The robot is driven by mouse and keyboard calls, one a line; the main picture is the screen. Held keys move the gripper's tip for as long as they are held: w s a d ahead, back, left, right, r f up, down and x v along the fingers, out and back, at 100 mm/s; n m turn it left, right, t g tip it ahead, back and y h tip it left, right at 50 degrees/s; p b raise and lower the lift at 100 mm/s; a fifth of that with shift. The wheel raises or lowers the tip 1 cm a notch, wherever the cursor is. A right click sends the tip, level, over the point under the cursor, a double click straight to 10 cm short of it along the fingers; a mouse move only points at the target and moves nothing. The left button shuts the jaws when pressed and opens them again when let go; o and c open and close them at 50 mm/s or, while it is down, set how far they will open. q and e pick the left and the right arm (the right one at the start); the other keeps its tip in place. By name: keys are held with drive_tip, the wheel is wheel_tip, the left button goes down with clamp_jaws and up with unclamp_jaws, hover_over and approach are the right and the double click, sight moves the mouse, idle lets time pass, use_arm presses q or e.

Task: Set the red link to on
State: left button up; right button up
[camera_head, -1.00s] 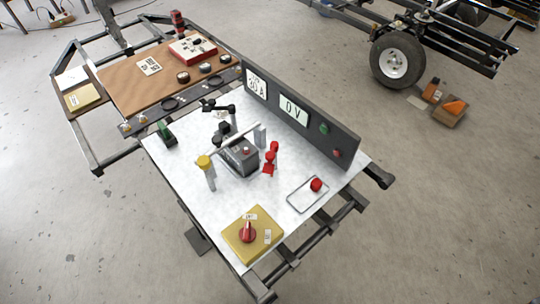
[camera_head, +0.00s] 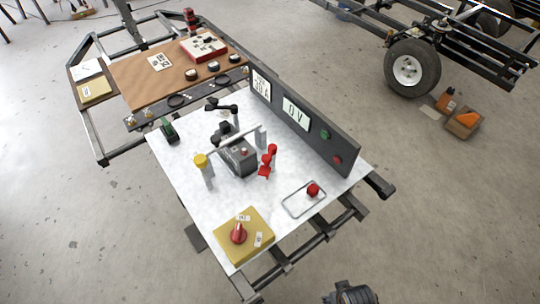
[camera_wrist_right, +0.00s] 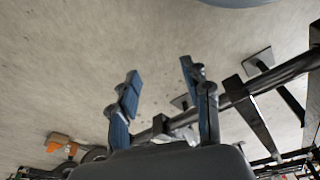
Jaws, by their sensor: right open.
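On the white tabletop (camera_head: 180,180), a red knob (camera_head: 238,233) sits on a yellow block (camera_head: 258,222) with small white labels at the front corner. A red upright part (camera_head: 267,160) stands beside a grey box (camera_head: 240,158) at mid-table. A round red piece (camera_head: 313,190) lies at a wire-outlined tray (camera_head: 291,208). I cannot tell for sure which of these red parts is the red link. Part of my right arm shows at the bottom edge in the head view, off the table's front. In the right wrist view my right gripper (camera_wrist_right: 160,78) is open and empty above the floor. My left gripper is out of view.
A dark panel (camera_head: 345,150) with a 0 V display, a green button and a red button stands along the table's right side. A yellow-capped post (camera_head: 201,161) is left of the grey box. A wooden bench (camera_head: 140,85) is behind. Open floor lies at the front.

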drive_tip(key=w+r+t, duration=0.2)
drive_tip(key=w+r, duration=0.3)
drive_tip(key=r, duration=0.7)
drive_tip(key=w+r+t, duration=0.2)
drive_tip(key=w+r, duration=0.3)
drive_tip(key=r, duration=0.6)
drive_tip(key=n+t+y, duration=0.7)
drive_tip(key=y, duration=0.5)
approach(270, 160)
drive_tip(key=shift+m, duration=0.3)
drive_tip(key=p+x, duration=0.1)
drive_tip(key=x, duration=1)
drive_tip(key=shift+w+a, duration=0.1)
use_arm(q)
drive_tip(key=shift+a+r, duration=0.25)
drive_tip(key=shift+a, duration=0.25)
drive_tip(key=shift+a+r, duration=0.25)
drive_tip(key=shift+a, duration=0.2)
use_arm(e)
clamp_jaws()
